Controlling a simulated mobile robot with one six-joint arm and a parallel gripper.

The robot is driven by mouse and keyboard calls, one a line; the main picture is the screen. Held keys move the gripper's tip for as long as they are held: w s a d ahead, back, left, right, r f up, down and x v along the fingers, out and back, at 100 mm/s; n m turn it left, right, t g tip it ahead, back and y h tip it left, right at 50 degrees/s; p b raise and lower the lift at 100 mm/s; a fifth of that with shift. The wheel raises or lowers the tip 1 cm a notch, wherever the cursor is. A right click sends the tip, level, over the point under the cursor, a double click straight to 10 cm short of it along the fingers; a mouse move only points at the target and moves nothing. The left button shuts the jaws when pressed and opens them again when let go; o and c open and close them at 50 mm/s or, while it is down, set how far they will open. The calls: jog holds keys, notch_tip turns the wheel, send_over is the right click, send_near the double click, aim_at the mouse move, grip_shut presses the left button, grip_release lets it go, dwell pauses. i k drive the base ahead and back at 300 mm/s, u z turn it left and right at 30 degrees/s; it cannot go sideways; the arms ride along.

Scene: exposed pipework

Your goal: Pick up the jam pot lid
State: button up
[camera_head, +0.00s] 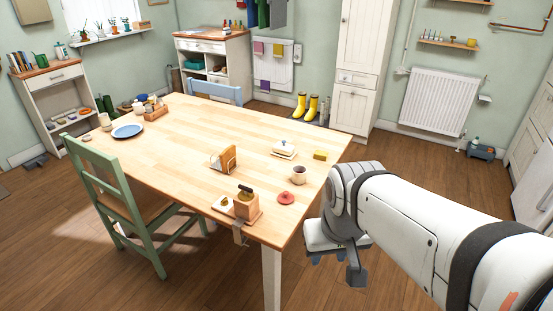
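A round red lid (286,197), which looks like the jam pot lid, lies on the wooden table (200,140) near its right edge. A brownish pot (299,174) stands just behind it; I cannot tell if it is the jam pot. My gripper (336,268) hangs beyond the table's right edge, to the right of and nearer than the red lid, apart from it. Its dark fingers look spread apart with nothing visible between them. My white arm comes in from the lower right.
Near the lid are a wooden board (222,207) with a block-like holder, a napkin holder (224,160), a white butter dish (284,150) and a yellow block (320,155). A blue plate (127,131) is at the far left. A green chair (125,205) stands at the table's left side.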

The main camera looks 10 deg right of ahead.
aim_at(285, 198)
jog(key=u, duration=0.05)
jog(key=i, duration=1)
jog(key=z, duration=0.05)
